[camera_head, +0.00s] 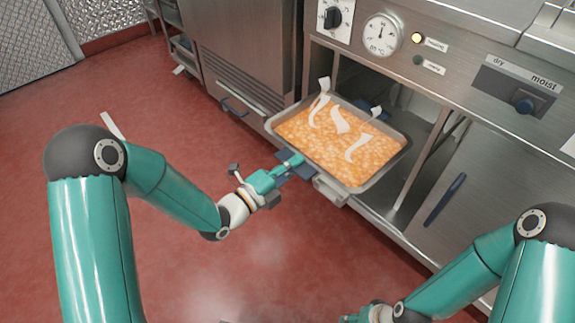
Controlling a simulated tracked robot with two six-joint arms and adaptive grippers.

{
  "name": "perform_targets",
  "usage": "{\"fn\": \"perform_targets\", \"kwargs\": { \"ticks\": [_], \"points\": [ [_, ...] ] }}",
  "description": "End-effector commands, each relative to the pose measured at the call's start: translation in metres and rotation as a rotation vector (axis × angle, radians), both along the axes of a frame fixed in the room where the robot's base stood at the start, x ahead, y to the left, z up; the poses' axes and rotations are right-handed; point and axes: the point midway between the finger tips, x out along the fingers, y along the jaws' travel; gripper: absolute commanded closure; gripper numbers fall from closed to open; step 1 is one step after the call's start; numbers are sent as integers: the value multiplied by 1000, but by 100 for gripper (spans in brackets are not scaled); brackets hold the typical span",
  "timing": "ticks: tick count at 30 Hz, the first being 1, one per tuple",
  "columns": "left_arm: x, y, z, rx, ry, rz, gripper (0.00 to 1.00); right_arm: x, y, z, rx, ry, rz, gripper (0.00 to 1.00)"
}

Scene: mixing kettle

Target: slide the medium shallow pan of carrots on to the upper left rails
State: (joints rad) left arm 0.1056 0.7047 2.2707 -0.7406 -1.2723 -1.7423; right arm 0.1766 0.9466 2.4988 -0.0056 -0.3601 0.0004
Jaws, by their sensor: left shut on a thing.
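The shallow metal pan of carrots (338,136) is full of orange pieces, with several pale curled strips lying on top. It is at the mouth of the open compartment (345,76) under the control panel, its far part close to the opening and its near part out in front. Whether it rests on rails is hidden. My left gripper (292,163) is shut at the pan's near left edge, by a blue handle piece. My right gripper (372,316) is low at the bottom edge, partly cut off, away from the pan; its fingers are not clear.
A steel door with a blue handle (445,200) stands right of the opening. A steel cabinet (245,45) is to the left. The red floor (215,285) is mostly clear.

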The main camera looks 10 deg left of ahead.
Motion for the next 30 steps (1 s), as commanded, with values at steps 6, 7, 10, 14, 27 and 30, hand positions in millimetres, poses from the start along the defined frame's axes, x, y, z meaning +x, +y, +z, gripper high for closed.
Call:
{"fn": "perform_targets", "kwargs": {
  "ticks": [6,7,10,14,27,30],
  "points": [
    [2,-2,5,-5,-14,0,100,0,0,-4,0,0,0,59],
    [2,-2,5,-5,-14,0,100,0,0,-4,0,0,0,59],
    [2,-2,5,-5,-14,0,100,0,0,-4,0,0,0,59],
    [2,-2,5,-5,-14,0,100,0,0,-4,0,0,0,59],
    [3,-2,5,-4,-13,0,100,0,0,-15,0,0,0,59],
    [3,-2,5,-4,-13,0,100,0,0,-15,0,0,0,59]
  ]
}}
